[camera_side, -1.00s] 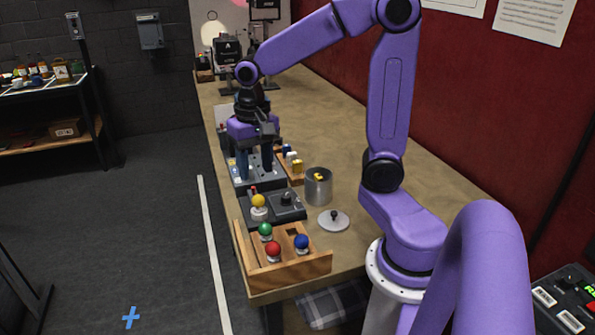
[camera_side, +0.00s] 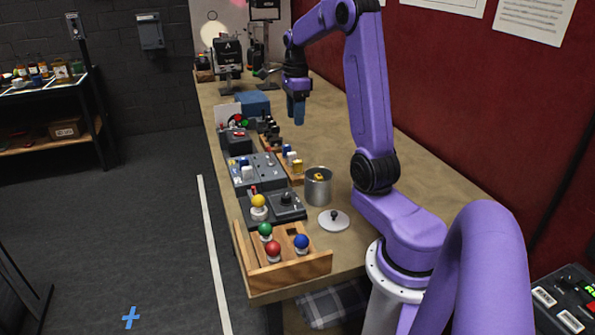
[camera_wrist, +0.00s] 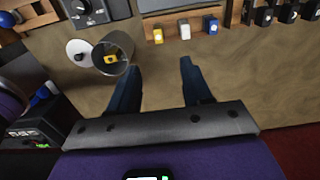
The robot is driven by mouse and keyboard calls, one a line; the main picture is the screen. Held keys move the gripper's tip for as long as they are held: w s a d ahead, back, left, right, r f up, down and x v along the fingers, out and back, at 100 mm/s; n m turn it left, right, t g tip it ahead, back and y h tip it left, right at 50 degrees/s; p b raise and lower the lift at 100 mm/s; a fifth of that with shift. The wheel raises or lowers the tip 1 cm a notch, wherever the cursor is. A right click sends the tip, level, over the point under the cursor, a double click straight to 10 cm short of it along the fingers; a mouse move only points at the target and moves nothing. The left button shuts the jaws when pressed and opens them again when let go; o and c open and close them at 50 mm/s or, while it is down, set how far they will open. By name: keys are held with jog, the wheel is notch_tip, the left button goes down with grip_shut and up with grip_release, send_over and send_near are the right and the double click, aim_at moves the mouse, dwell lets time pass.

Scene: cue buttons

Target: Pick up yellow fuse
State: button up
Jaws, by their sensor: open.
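A yellow fuse (camera_wrist: 158,36) stands in a wooden rack beside a white fuse (camera_wrist: 184,31) and a blue fuse (camera_wrist: 210,25); in the side view it is at the near end of the row (camera_side: 297,167). Another yellow piece (camera_wrist: 110,59) lies inside the open metal cup (camera_wrist: 124,47), and it also shows in the side view (camera_side: 319,177). My gripper (camera_side: 297,122) is raised over the bench, behind the cup and rack. In the wrist view my gripper (camera_wrist: 160,68) has its blue fingers apart with nothing between them.
A lid (camera_side: 334,220) lies beside the cup. A grey panel (camera_side: 268,166), a dial box (camera_side: 286,201) and a wooden tray with coloured balls (camera_side: 290,268) line the bench's left edge. A rack of black pieces (camera_side: 271,135) stands farther back. The bench's right side is clear.

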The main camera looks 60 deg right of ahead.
aim_at(297, 161)
notch_tip(297, 161, down, 12)
jog(key=shift+s+d+f, duration=0.1)
jog(key=shift+s+f, duration=0.2)
jog(key=shift+f, duration=2.4)
grip_shut()
